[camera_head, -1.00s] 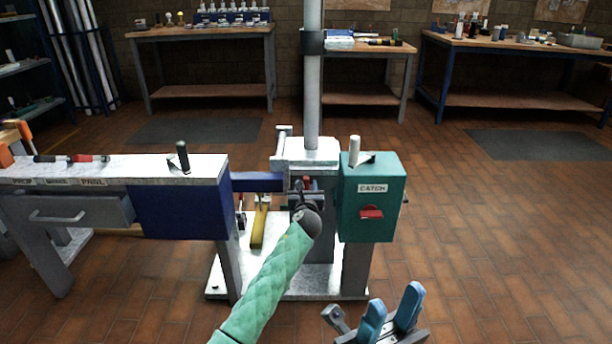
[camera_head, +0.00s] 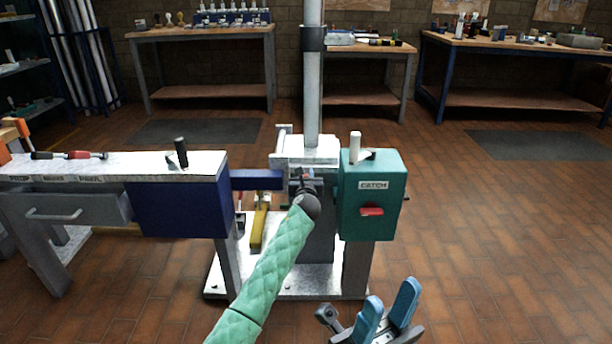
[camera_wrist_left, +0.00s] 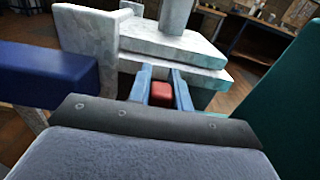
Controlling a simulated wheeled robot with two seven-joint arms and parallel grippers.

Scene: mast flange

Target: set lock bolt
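My left gripper (camera_head: 306,176) is in the gap between the blue arm of the bench and the green box, in front of the mast base. In the left wrist view its two blue fingers (camera_wrist_left: 161,88) stand either side of a small red block (camera_wrist_left: 161,94). The block seems to fill the space between them, but firm contact is not clear. I cannot tell whether this red block is the lock bolt. My right gripper (camera_head: 386,310) is open and empty at the bottom, below and right of the green CATCH box (camera_head: 385,165).
The green box has a red lever (camera_head: 371,211) and a white post (camera_head: 354,147) on top. The mast (camera_head: 312,90) rises from a pale block behind my left gripper. A bench (camera_head: 110,165) with a black upright handle (camera_head: 181,152) stands left. The floor at right is clear.

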